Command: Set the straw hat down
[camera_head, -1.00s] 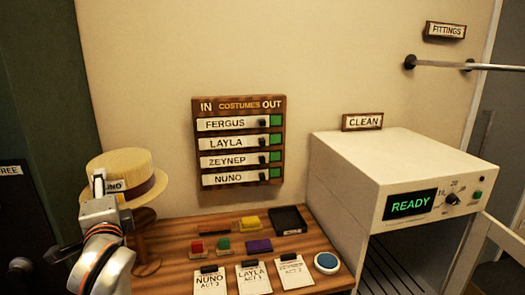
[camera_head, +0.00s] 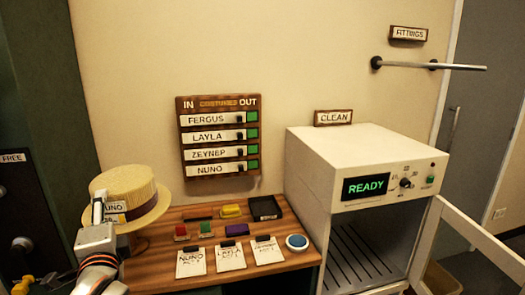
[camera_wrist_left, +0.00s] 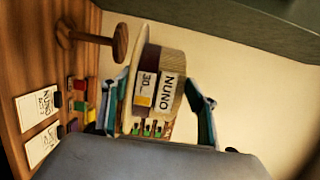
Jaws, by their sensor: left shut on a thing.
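The straw hat (camera_head: 124,188), pale with a dark band and a NUNO tag, is at the left of the head view above the table's (camera_head: 175,222) left end. My left gripper (camera_head: 102,212) is shut on the hat at its tagged side. In the left wrist view the hat (camera_wrist_left: 172,60) lies between the two fingers (camera_wrist_left: 160,112), with NUNO and 30 labels facing the camera. A wooden hat stand (camera_wrist_left: 92,38) has its round top beside the brim; I cannot tell whether they touch. My right gripper is not in view.
Cards (camera_head: 229,257), coloured blocks (camera_head: 205,229), a black tray (camera_head: 265,207) and a round blue-topped thing (camera_head: 297,241) occupy the table. A white machine (camera_head: 350,170) reading READY stands right, its front open. The IN/OUT board (camera_head: 218,137) hangs behind.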

